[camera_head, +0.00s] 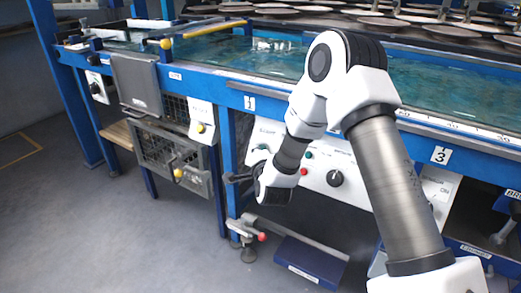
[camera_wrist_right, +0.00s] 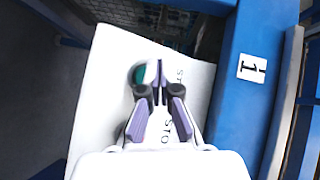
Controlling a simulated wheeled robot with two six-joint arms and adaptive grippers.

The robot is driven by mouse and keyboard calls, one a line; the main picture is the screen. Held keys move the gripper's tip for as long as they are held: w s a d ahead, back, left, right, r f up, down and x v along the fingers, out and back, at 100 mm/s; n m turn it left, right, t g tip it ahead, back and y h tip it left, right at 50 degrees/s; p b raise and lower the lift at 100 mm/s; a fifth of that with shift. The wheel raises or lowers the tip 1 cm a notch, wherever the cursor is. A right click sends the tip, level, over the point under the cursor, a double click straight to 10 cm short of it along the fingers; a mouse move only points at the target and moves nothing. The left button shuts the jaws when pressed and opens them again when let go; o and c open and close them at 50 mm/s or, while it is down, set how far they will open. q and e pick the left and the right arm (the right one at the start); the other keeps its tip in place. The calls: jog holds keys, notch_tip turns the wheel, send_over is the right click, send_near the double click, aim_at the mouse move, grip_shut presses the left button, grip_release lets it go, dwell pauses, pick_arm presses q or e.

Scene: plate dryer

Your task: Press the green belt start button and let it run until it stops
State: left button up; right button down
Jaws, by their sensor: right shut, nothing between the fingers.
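The white control panel (camera_head: 318,160) is set under the front of the blue water tank. In the right wrist view, a green button (camera_wrist_right: 139,74) sits on the white panel (camera_wrist_right: 105,90), partly hidden by the fingertips. My right gripper (camera_wrist_right: 156,80) is shut and empty. Its tips overlap the button's right side, and I cannot tell whether they touch it. My left gripper is out of view.
The blue frame (camera_head: 226,160) has a number 1 tag (camera_wrist_right: 252,67) beside the panel. A black knob (camera_head: 334,178) and a red button (camera_head: 304,171) are on the panel. Plates (camera_head: 378,21) lie on the belt above. Floor at left is clear.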

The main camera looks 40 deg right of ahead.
jog(key=shift+d, duration=0.1)
jog(key=shift+w+d+f, duration=0.15)
jog(key=shift+d+f, duration=0.05)
jog(key=shift+d, duration=0.05)
dwell(0.3)
